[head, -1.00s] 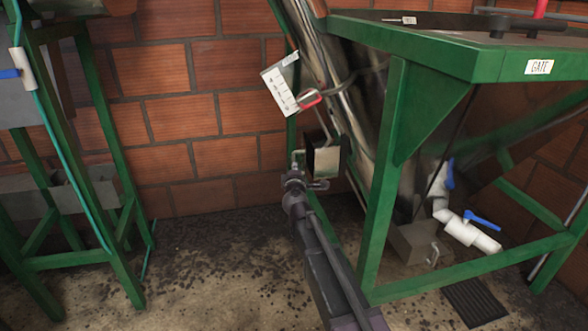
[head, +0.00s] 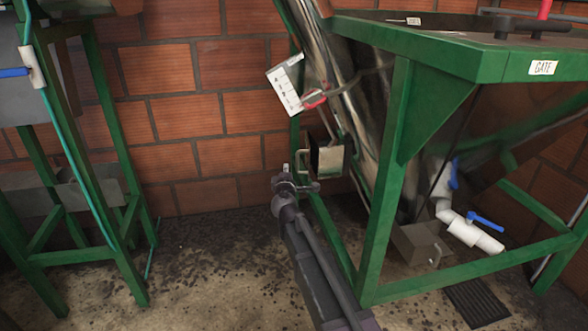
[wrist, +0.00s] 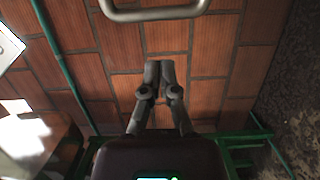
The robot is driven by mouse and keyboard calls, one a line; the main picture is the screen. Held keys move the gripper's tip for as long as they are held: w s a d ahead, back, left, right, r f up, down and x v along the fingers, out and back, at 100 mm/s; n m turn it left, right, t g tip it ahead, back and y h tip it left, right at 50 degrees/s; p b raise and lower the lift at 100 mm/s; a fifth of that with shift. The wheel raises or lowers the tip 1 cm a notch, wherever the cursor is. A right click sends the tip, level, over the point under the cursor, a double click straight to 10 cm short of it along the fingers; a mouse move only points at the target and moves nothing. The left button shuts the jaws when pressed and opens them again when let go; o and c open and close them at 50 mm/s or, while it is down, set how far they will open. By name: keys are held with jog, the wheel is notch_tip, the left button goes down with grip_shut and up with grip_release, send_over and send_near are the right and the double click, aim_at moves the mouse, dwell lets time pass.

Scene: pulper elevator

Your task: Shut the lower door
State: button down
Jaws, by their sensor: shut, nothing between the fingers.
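The lower door (head: 328,161) is a small shiny metal flap low on the slanted steel elevator tube. It appears to stand out from the tube, with a grey loop handle (head: 301,162) on its left side. My gripper (head: 281,180) is shut and empty, just below and left of that handle, apparently apart from it. In the wrist view, my closed fingers (wrist: 160,68) point at the brick wall. A grey metal bar handle (wrist: 155,14) crosses the top there, beyond the fingertips. I cannot tell which handle it is.
A green frame (head: 382,190) holds the hopper to the right. A red handle (head: 315,101) and a white label card (head: 285,86) are above the door. White pipes with blue valves (head: 470,232) are lower right. Another green stand (head: 120,240) is left; floor between is clear.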

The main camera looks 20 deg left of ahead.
jog(key=v, duration=0.9)
jog(key=shift+d, duration=0.15)
